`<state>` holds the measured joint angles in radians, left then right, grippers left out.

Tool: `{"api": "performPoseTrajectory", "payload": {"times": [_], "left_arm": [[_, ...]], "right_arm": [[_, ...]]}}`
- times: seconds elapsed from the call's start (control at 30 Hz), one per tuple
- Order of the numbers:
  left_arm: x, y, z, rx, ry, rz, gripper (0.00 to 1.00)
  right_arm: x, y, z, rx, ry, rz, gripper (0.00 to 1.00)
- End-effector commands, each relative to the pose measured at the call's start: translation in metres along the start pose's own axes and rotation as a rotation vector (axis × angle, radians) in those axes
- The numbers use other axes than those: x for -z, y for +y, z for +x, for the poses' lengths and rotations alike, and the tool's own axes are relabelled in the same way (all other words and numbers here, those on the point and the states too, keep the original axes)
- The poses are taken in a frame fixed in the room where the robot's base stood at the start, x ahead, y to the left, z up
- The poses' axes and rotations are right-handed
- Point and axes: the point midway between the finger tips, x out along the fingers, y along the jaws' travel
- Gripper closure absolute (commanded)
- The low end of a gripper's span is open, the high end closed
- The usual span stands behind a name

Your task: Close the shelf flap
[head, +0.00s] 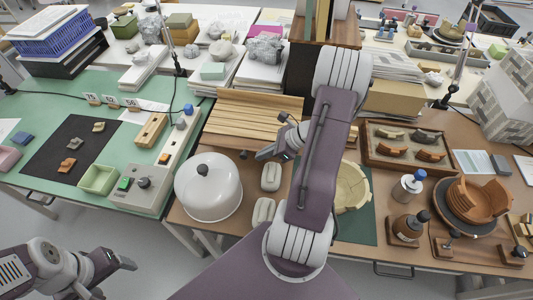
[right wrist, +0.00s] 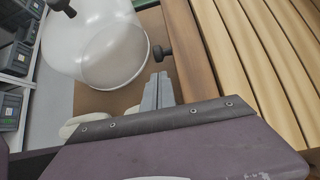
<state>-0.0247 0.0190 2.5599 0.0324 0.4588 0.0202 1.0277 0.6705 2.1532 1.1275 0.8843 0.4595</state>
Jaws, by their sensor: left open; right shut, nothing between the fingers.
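The shelf flap (head: 250,118) is a slatted light-wood panel, lying open toward me in front of the dark brown shelf (head: 318,45). Its slats fill the right of the right wrist view (right wrist: 265,60). A dark knob (right wrist: 161,52) sits by the flap's near edge board. My right gripper (head: 262,154) is shut and empty, just in front of that edge; its fingers (right wrist: 157,90) point toward the knob, apart from it. My left gripper (head: 128,262) is open and empty at the lower left, away from the table.
A white dome with a black knob (head: 208,187) stands left of my right gripper. Pale rounded objects (head: 270,177) lie close below it. A control box (head: 140,188) stands on the green table at left.

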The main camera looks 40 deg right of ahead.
Motion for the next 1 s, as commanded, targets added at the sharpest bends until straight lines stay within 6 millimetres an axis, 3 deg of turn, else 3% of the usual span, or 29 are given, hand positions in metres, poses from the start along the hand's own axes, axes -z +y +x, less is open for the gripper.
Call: {"api": "performPoseTrajectory", "payload": {"times": [0.1, 0.33, 0.77, 1.0], "left_arm": [[-0.001, 0.0, 0.007, 0.0, 0.0, 0.0, 0.25], [-0.001, 0.0, 0.012, 0.0, 0.0, 0.0, 0.25], [-0.001, 0.0, 0.011, 0.0, 0.0, 0.0, 0.25], [0.001, 0.0, -0.005, 0.0, 0.0, 0.0, 0.25]], "right_arm": [[0.002, 0.001, 0.026, -0.005, 0.0, -0.001, 1.0], [0.001, 0.0, 0.051, -0.002, 0.001, -0.001, 1.0], [-0.001, 0.0, 0.053, -0.001, 0.001, 0.001, 1.0], [-0.005, 0.0, 0.048, -0.034, 0.001, 0.033, 1.0]]}}
